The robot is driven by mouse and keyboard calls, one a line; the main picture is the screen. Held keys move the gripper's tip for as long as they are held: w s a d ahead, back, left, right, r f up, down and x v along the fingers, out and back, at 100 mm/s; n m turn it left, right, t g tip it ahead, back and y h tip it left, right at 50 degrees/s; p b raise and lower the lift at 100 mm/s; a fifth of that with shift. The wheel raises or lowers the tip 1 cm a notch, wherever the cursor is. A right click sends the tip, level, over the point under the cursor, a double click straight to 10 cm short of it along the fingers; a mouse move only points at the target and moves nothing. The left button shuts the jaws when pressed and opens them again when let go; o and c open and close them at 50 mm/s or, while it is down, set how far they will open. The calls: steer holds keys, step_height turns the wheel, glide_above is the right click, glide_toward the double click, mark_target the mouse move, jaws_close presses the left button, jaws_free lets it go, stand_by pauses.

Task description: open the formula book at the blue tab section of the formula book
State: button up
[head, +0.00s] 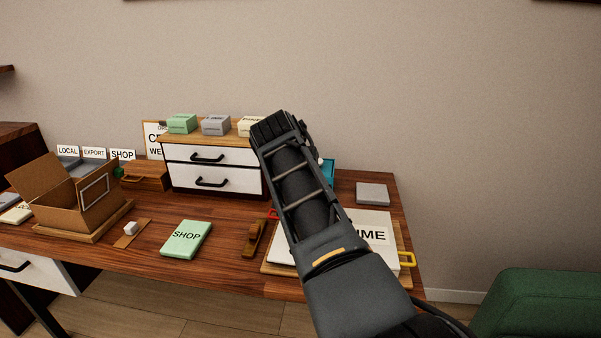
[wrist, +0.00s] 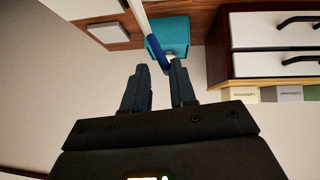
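The formula book appears to be the large white book (head: 376,221) on the right of the desk. Black letters ending in "ME" show on its upward face, and my arm hides its middle.
A teal box (head: 328,172) stands behind my arm, near a grey block (head: 373,194). A white drawer unit (head: 212,167) holds small boxes on top.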

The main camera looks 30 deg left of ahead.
steer(key=shift+o, duration=0.7)
steer(key=shift+r, duration=0.1)
steer(key=shift+r, duration=0.1)
steer(key=v, duration=0.7)
steer(key=shift+s, duration=0.3)
steer(key=shift+o, duration=0.3)
steer(key=shift+r, duration=0.1)
